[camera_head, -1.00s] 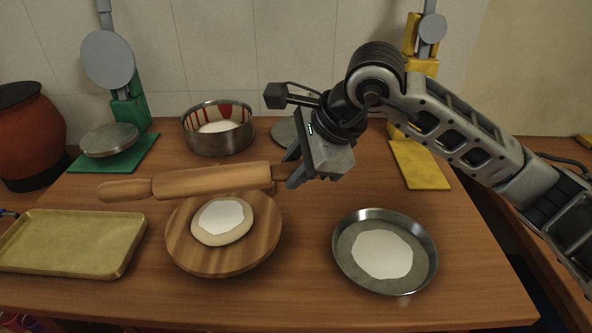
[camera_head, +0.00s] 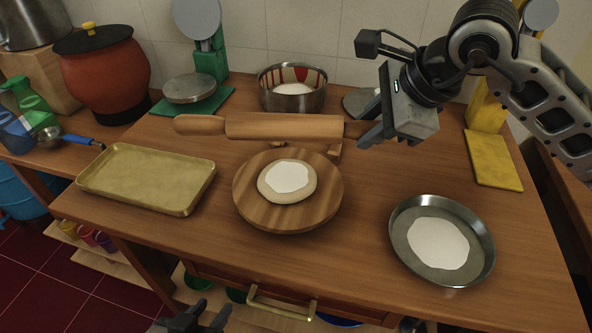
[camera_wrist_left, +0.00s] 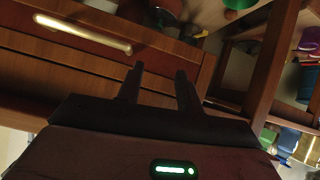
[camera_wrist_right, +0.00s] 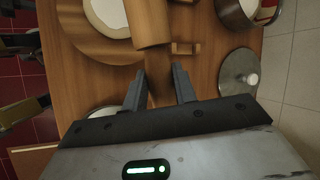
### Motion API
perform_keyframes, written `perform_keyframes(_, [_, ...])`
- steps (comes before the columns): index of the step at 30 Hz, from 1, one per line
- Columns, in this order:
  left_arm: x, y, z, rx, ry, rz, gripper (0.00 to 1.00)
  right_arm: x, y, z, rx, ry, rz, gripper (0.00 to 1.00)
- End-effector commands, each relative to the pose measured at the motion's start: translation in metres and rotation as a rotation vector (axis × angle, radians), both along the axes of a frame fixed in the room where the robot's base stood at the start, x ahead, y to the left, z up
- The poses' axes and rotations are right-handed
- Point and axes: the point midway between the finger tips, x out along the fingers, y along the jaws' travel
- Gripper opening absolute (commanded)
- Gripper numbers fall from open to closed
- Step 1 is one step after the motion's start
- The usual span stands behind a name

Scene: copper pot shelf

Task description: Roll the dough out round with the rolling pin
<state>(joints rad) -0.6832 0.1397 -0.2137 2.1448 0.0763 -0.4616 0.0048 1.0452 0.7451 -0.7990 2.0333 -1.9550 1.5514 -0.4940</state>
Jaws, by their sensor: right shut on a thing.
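The wooden rolling pin (camera_head: 285,126) is level behind the round board (camera_head: 262,217), apart from the dough. My right gripper (camera_head: 366,134) is shut on the pin's right handle; the right wrist view shows the handle between the fingers (camera_wrist_right: 158,90). The pale dough (camera_head: 296,196) is a small thick disc with a white patch on top, resting on the board. My left gripper (camera_head: 200,318) is low at the bottom edge, in front of the table. In the left wrist view its fingers (camera_wrist_left: 157,80) are apart with nothing between them.
A small wooden rest (camera_head: 335,151) shows under the pin. A metal pan (camera_head: 484,262) with a white disc stands right, a baking tray (camera_head: 150,176) left. A drawer handle (camera_head: 280,304) is in front.

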Motion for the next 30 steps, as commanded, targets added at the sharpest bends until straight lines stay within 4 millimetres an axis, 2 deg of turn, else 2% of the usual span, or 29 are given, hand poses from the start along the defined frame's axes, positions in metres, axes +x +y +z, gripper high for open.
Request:
perform_keyframes(7, [-0.004, -0.004, -0.003, -0.012, 0.017, -0.002, 0.36, 0.0, -0.001, 0.0, 0.002, -0.001, 0.011, 0.05])
perform_keyframes(11, [-0.004, -0.004, 0.001, -0.017, 0.012, -0.001, 0.36, -0.005, -0.009, -0.003, 0.003, 0.002, 0.119, 0.05])
perform_keyframes(17, [-0.003, -0.006, 0.011, -0.031, -0.002, 0.0, 0.36, -0.025, -0.029, -0.004, 0.007, 0.002, 0.51, 0.05])
perform_keyframes(24, [-0.001, -0.006, 0.024, -0.043, -0.024, 0.001, 0.36, -0.051, -0.049, 0.01, 0.005, 0.0, 1.018, 0.05])
perform_keyframes(30, [0.0, -0.006, 0.029, -0.049, -0.034, 0.002, 0.36, -0.062, -0.057, 0.018, 0.004, -0.001, 1.216, 0.05])
